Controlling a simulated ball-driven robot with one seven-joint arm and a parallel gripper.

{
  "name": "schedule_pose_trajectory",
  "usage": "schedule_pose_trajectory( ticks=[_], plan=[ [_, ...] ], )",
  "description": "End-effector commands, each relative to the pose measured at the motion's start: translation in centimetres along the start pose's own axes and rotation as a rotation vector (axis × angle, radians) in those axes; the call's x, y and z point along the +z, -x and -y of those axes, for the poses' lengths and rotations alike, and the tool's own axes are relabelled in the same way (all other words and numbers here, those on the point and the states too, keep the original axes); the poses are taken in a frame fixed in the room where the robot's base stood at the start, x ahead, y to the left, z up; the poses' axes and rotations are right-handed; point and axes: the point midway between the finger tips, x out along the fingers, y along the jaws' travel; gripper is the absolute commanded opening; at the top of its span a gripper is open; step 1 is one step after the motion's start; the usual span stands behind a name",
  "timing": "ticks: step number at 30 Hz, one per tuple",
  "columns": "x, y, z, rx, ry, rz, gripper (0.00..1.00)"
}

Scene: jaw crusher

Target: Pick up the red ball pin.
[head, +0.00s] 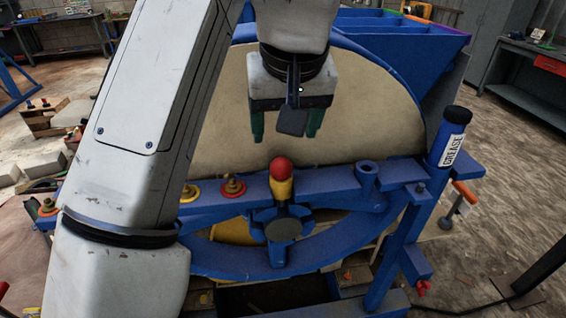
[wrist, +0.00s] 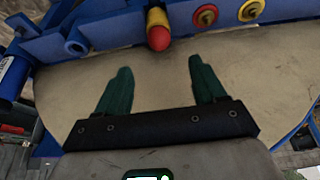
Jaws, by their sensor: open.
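The red ball pin (head: 280,169) stands upright on the blue beam of the crusher, with a red ball on top and a yellow body below. It also shows in the wrist view (wrist: 158,37) at the top middle, with its red end toward my gripper. My gripper (head: 288,134) is above the pin in the head view, with its two green fingers apart and nothing between them. In the wrist view, the open fingers (wrist: 165,68) point toward the pin, which lies beyond the fingertips and apart from them.
A blue beam (head: 328,182) carries several red and yellow fittings (head: 233,188) left of the pin and a blue ring socket (head: 366,173) right of it. A grease bottle (head: 451,137) stands at the right. A large beige disc (head: 375,110) is behind my gripper.

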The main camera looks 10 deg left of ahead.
Motion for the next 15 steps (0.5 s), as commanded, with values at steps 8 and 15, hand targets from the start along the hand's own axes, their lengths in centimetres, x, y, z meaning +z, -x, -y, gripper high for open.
schedule_pose_trajectory(
  ticks=[8,15],
  plan=[
    [0.0,-4.0,0.0,0.001,0.000,0.001,0.70],
    [0.1,-5.7,0.0,0.001,0.000,0.001,0.70]
  ],
)
